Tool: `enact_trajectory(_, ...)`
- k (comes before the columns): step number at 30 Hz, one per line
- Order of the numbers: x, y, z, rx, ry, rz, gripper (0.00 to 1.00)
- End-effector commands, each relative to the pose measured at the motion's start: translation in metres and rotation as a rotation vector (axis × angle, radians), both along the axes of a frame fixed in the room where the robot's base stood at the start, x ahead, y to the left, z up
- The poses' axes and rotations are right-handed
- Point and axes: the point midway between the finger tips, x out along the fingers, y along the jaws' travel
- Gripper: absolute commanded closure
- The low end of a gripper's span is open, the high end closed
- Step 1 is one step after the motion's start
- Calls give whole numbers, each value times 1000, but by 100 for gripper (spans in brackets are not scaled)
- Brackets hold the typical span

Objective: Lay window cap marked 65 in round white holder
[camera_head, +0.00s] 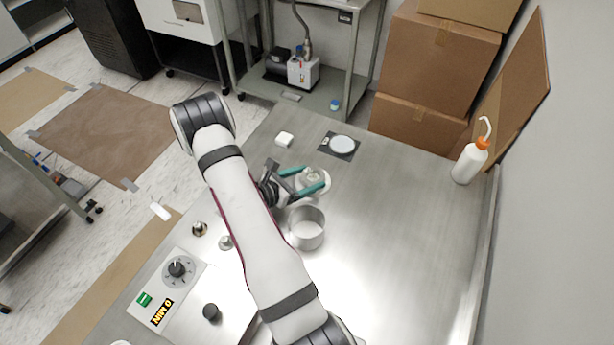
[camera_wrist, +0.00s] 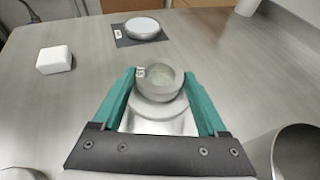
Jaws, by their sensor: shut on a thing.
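The window cap (camera_wrist: 160,82) is a round, clear-looking cap with a pale rim and a small marked tag on its left side; the digits are too small to read surely. My gripper (camera_wrist: 158,84) has its teal fingers shut on it from both sides. In the head view my gripper (camera_head: 311,182) and the cap (camera_head: 310,176) are near the table's middle. A wider pale round piece (camera_wrist: 157,113) shows below the cap; contact between them cannot be told. A round white disc-like holder (camera_head: 342,144) lies on a dark square mat beyond the gripper, also in the wrist view (camera_wrist: 142,27).
A white block (camera_head: 284,139) stands left of the mat. An open metal cup (camera_head: 307,228) is close to my gripper on the near side. A white wash bottle (camera_head: 469,162) stands at the right edge.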

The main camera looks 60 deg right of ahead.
Motion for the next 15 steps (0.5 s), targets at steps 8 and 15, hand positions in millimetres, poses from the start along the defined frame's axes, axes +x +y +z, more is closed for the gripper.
enact_trajectory(8,0,0,-8,-1,-1,1,94)
enact_trajectory(15,0,0,-9,0,0,1,0)
